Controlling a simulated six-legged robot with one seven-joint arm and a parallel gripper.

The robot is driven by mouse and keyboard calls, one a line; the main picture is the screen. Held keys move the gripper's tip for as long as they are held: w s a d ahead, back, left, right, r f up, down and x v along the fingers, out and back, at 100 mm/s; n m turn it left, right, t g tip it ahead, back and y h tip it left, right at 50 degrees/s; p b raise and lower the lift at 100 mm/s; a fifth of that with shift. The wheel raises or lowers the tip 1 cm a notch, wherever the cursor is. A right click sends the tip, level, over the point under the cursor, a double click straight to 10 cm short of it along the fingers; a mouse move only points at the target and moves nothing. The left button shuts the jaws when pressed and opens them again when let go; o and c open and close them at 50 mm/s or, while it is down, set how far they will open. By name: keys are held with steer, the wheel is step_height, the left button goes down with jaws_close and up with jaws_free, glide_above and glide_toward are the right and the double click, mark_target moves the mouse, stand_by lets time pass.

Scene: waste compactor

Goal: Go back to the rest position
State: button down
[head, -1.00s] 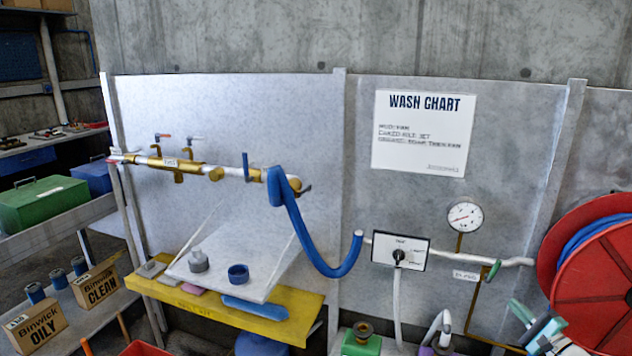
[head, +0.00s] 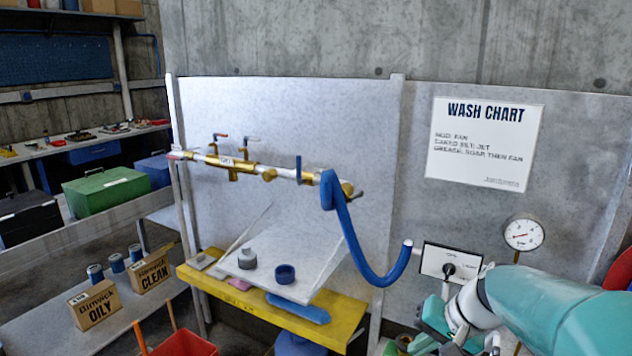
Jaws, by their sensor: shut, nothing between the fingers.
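My teal and white arm reaches in from the lower right of the head view. My gripper (head: 440,325) is at its end, low in the picture, in front of the wall panel and just below the white control box (head: 452,262). It looks shut and empty. The fingers are small and partly hidden by the arm's own links, and some of it runs to the bottom edge.
A blue hose (head: 352,240) hangs from a brass-fitted pipe (head: 240,167). A yellow bench (head: 340,325) holds a tilted white board with two small cups. A red bin (head: 185,343) and cardboard boxes (head: 96,303) stand lower left. A gauge (head: 523,233) is above my arm.

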steer(key=s+a+r+n+t+h, duration=0.1)
steer(key=s+a+r+n+h, duration=0.1)
steer(key=s, duration=0.5)
steer(key=s+a+r+n+t+h, duration=0.1)
steer(key=s+a+r+n+h, duration=0.1)
steer(key=s, duration=0.6)
steer(key=shift+r+h, duration=0.2)
steer(key=shift+h, duration=0.3)
steer(key=shift+s, duration=0.1)
